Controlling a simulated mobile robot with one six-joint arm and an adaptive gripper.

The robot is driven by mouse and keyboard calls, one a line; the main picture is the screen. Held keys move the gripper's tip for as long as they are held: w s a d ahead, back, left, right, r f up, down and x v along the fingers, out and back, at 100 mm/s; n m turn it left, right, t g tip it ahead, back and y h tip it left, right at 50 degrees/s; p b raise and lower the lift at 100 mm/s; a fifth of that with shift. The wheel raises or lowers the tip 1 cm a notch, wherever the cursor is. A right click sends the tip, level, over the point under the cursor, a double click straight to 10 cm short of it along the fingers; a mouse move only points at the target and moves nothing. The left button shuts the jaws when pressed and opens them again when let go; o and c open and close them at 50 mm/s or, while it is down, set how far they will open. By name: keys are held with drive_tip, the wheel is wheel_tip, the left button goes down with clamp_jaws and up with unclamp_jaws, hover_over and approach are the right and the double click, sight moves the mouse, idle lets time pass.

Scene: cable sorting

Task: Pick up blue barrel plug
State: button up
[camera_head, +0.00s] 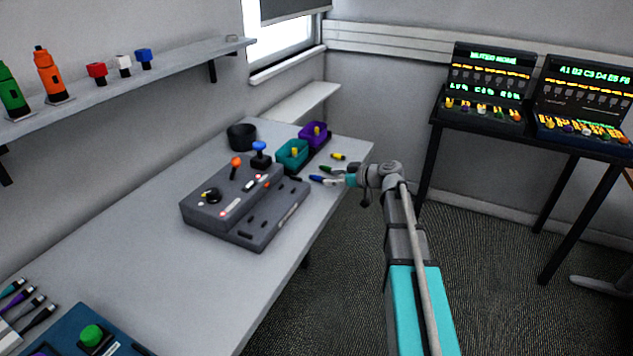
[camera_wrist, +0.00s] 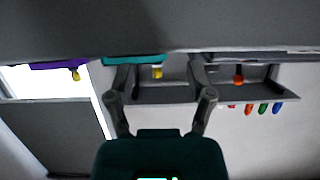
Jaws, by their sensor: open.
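The blue barrel plug (camera_head: 317,178) lies on the table near its right edge in the head view, small and dark blue at one end. My gripper (camera_head: 337,180) is low at the table edge, just right of the plug. Whether they touch is too small to tell. In the wrist view my gripper (camera_wrist: 162,92) is open, with its two fingers apart and nothing visible between them. I cannot make out the blue plug in that view.
A green plug (camera_head: 326,169) and a yellow plug (camera_head: 339,156) lie close by. A teal bin (camera_head: 291,160) and a purple bin (camera_head: 320,141) stand behind. A grey control box (camera_head: 220,205) with an orange-topped joystick (camera_head: 235,162) is left.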

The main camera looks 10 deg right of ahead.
sight(319, 176)
drive_tip(key=shift+w+a, duration=0.1)
idle(0.3)
drive_tip(key=shift+b+x, duration=0.7)
drive_tip(key=shift+x, duration=1.85)
clamp_jaws()
